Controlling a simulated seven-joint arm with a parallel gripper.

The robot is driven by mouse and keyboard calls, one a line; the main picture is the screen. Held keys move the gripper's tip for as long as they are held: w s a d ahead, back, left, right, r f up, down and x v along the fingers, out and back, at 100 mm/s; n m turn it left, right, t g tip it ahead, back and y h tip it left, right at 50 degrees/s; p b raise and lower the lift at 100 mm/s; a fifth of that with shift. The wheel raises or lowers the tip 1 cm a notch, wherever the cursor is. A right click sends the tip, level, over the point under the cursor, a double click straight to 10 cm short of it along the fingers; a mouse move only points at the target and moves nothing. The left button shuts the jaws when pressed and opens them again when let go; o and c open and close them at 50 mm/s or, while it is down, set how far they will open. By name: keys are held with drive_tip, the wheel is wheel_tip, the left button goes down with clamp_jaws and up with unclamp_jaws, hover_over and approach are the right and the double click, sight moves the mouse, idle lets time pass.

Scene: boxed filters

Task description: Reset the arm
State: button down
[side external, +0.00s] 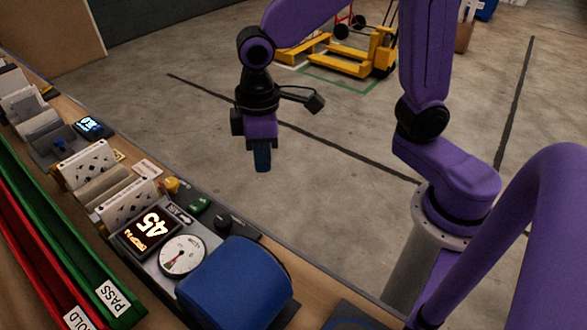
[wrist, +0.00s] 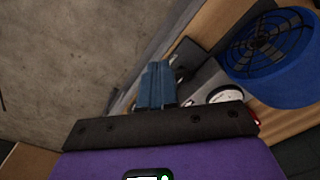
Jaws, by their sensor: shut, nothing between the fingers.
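My gripper (side external: 262,160) hangs from the purple arm in the side external view, pointing down over the floor side of the bench's edge. Its blue fingers (wrist: 156,86) are together in the wrist view, with nothing held between them. It is apart from everything on the bench. The arm's upper link leaves the top of the side external view.
Green (side external: 70,240) and red (side external: 35,235) bins run along the near side. A yellow pallet jack (side external: 350,62) stands on the open floor.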

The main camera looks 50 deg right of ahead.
drive_tip(key=s+d+n, duration=0.3)
drive_tip(key=s+d, duration=0.9)
drive_tip(key=s, duration=0.4)
drive_tip(key=shift+n, duration=0.3)
drive_tip(key=shift+w+r, duration=0.1)
drive_tip(key=shift+r, duration=0.05)
wheel_tip(320, 180, up, 3)
drive_tip(key=m, duration=3.1)
hover_over(195, 208)
drive_tip(key=shift+w, duration=0.1)
wheel_tip(195, 208, down, 14)
drive_tip(key=shift+f, duration=0.1)
